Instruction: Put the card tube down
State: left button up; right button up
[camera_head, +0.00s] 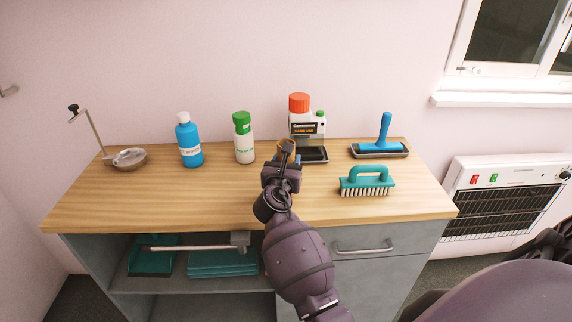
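My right gripper (287,154) reaches over the middle of the wooden counter (215,202), seen from behind. A small orange-brown piece of the card tube (281,147) shows at its fingertips. The gripper appears shut on it. Most of the tube is hidden behind the fingers, and I cannot tell whether it touches the counter. My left gripper is not in view.
A teal brush (367,182) lies right of my gripper. The counter's front left is clear.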

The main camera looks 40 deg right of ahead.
jog(key=shift+r, duration=0.1)
jog(key=o, duration=0.9)
jog(key=shift+f, duration=0.2)
